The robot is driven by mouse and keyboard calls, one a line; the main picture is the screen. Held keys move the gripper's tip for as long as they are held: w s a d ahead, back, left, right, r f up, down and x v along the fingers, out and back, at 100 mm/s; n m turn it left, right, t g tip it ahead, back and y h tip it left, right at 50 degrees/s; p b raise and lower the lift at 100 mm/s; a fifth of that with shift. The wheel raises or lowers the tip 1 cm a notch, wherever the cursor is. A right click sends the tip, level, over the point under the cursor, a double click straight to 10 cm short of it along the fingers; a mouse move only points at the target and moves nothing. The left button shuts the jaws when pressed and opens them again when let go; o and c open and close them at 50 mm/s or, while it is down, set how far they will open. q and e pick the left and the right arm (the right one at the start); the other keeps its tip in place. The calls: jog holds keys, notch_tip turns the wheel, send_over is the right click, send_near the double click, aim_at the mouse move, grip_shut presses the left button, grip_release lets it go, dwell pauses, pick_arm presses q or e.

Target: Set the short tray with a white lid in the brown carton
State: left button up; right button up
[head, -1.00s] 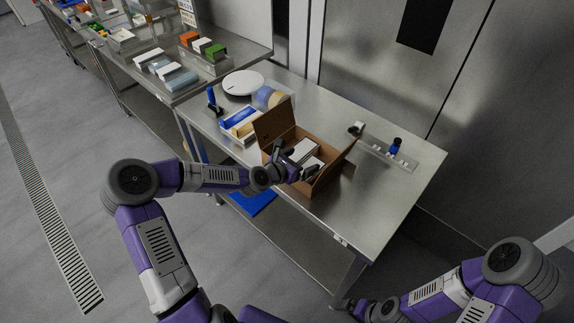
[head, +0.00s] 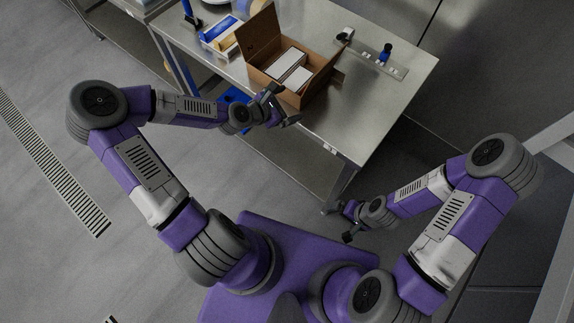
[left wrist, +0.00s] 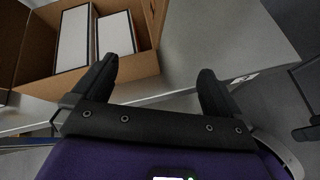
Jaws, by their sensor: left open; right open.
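The brown carton (head: 260,36) stands open on the steel table. Two white-lidded trays lie inside it: a longer one (head: 287,63) and a shorter one (head: 299,78), side by side. The left wrist view shows the carton (left wrist: 143,64), the long lid (left wrist: 73,40) and the short lid (left wrist: 115,34) from above. My left gripper (head: 284,106) is open and empty, just outside the carton's near side, touching neither tray; its fingers also show in the left wrist view (left wrist: 158,68). My right gripper (head: 341,222) is open and empty, low beside the table's front corner.
A white tray with blue and yellow items (head: 222,37) stands left of the carton. A metal strip holding small items (head: 385,62) lies to its right. The table's right part (head: 375,105) is clear. The front edge runs beneath my left gripper.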

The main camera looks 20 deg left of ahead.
pick_arm(q)
jog(key=s+d+f+m+g, duration=0.6)
jog(key=s+d+f+m, duration=0.3)
jog(key=s+f+m, duration=0.25)
jog(key=s+a+f+m+g+y, duration=0.1)
jog(key=s+f+m+g, duration=0.2)
jog(key=s+f+m, duration=0.5)
jog(key=s+m, duration=0.2)
jog(key=m, duration=0.2)
jog(key=shift+s+m+g+y, duration=0.3)
jog(key=shift+s+m+g, duration=0.05)
jog(key=shift+g, duration=0.05)
jog(key=shift+f+b, duration=0.55)
jog(key=shift+c, duration=0.2)
